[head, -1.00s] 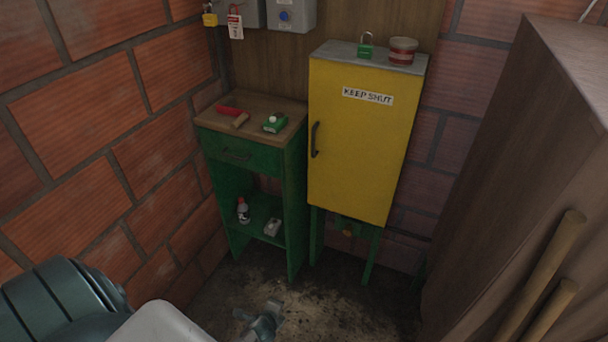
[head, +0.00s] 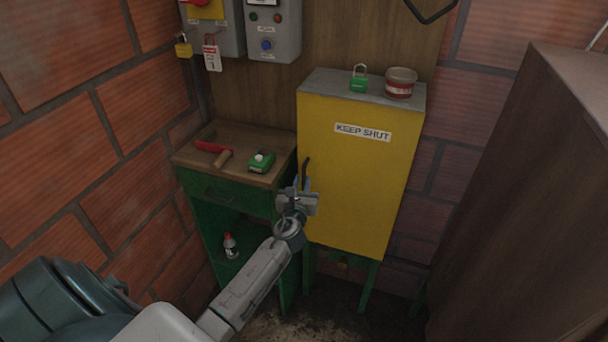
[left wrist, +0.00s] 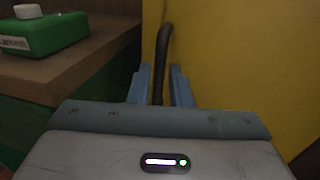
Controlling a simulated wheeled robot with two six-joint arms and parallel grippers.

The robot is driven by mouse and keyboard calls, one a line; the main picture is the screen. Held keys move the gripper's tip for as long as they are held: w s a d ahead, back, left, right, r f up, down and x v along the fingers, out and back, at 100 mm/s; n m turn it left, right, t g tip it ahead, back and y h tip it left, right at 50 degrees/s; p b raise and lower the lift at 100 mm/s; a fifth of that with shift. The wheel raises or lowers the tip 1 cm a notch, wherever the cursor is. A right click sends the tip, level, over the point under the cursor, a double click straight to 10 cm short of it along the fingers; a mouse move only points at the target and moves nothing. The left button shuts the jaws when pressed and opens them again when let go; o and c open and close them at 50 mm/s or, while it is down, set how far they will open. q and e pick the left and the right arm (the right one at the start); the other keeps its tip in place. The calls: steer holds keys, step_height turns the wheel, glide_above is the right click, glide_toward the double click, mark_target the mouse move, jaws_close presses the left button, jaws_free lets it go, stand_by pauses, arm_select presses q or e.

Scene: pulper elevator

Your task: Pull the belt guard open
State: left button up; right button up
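The belt guard is a yellow cabinet door (head: 360,180) marked "KEEP SHUT", and it looks closed. Its dark bar handle (head: 306,172) is upright on the door's left side. My left gripper (head: 301,184) is at the lower part of this handle. In the left wrist view the two blue fingers (left wrist: 160,84) stand apart, one on each side of the handle (left wrist: 162,55), with gaps visible. The handle's lower end is hidden behind the gripper body. The door also fills the right of the left wrist view (left wrist: 245,60). My right gripper is not in view.
A green padlock (head: 359,79) and a red-and-white tin (head: 400,82) stand on the cabinet top. To the left, a green bench (head: 190,156) holds a red-handled tool (head: 212,148) and a green box (head: 262,162). A brown wooden panel (head: 510,180) stands at the right.

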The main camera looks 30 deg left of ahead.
mark_target(304, 177)
arm_select(q)
steer(key=shift+x, duration=1.9)
jaws_close()
